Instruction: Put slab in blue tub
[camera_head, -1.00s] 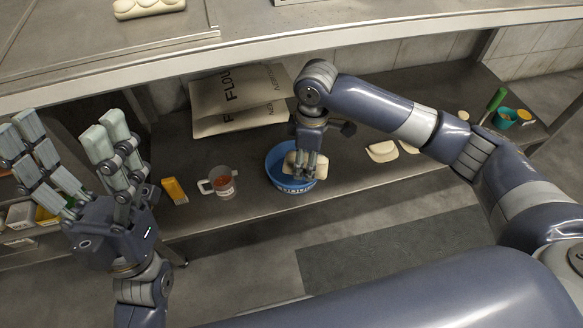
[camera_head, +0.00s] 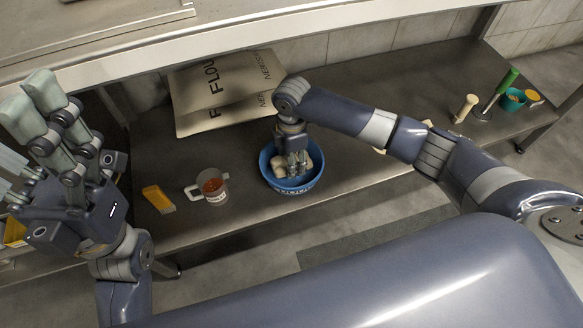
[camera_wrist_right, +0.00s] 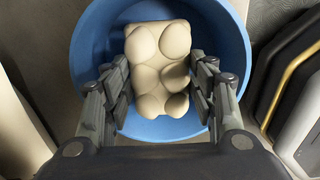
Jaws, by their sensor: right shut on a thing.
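The slab (camera_head: 314,156) is a pale, lumpy block with rounded bumps in rows. It is within the mouth of the blue tub (camera_head: 292,189), which stands on the lower metal shelf. In the right wrist view the slab (camera_wrist_right: 158,68) lies between my finger pads, with the blue tub (camera_wrist_right: 85,45) around it. My right gripper (camera_head: 293,168) reaches down into the tub and is shut on the slab. Whether the slab touches the tub floor is hidden. My left gripper (camera_head: 32,125) is open and empty at the left, its fingers pointing up.
A measuring cup (camera_head: 214,190) with red contents and a yellow block (camera_head: 158,199) stand left of the tub. A pale cylinder (camera_head: 465,108), a green-handled tool (camera_head: 508,79) and a teal cup (camera_head: 513,100) are far right. An upper counter (camera_head: 250,38) overhangs.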

